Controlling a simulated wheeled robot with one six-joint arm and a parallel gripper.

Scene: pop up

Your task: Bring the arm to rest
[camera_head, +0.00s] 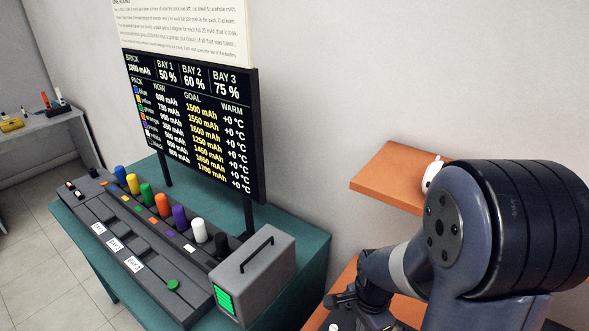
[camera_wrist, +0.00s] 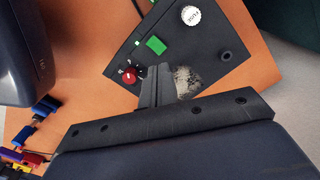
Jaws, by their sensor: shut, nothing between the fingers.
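My arm shows large at the right of the head view, bent, its lower part reaching down over an orange surface (camera_head: 322,318) at the bottom edge. My gripper (camera_wrist: 162,72) is in the wrist view with its two dark fingers together and nothing between them. The fingertips appear over a black panel (camera_wrist: 205,50), between a red knob (camera_wrist: 130,76) and a grey speckled patch (camera_wrist: 186,82). I cannot tell whether they touch the panel. In the head view my arm hides much of the orange surface.
The panel also carries a green block (camera_wrist: 156,45) and a white round cap (camera_wrist: 190,15). Small coloured pieces (camera_wrist: 44,106) lie at left. A teal table (camera_head: 310,262) holds a grey rack with several coloured cylinders and a grey box (camera_head: 255,275). An orange shelf (camera_head: 385,172) juts from the wall.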

